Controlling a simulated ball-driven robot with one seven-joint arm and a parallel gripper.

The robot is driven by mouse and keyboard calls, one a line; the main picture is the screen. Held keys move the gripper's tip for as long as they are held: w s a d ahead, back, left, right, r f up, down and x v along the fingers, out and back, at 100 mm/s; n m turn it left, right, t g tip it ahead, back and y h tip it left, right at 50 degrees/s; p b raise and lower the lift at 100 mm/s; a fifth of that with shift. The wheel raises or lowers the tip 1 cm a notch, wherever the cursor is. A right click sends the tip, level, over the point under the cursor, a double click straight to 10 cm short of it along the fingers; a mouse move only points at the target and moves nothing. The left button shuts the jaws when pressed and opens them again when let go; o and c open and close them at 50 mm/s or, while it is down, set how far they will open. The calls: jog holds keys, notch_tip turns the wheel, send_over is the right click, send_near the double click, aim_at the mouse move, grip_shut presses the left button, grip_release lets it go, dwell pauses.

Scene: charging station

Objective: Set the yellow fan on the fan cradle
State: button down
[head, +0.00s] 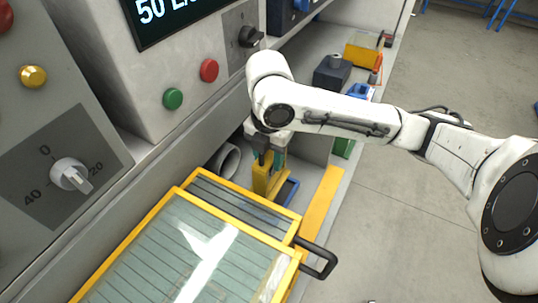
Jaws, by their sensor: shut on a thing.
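My gripper (264,158) points down, in the middle of the head view, behind the glass-topped yellow frame. It is shut on a yellow thing (266,181), which looks like the yellow fan. It appears upright, with its upper part partly hidden by the jaws. A green part shows beside the jaws. A low blue piece (289,190) lies just right of the yellow thing. I cannot tell whether the two touch, or whether the blue piece is the fan cradle.
A yellow-framed glass cover (190,250) with a black handle (318,262) fills the front. A grey pipe end (226,160) is left of my gripper.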

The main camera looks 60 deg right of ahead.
jog(key=shift+f, duration=0.1)
jog(key=shift+f+b, duration=2.9)
jog(key=shift+f, duration=0.3)
jog(key=c, duration=0.5)
grip_release()
notch_tip(320, 180, up, 11)
jog(key=shift+f+p, duration=0.1)
jog(key=shift+p, duration=0.65)
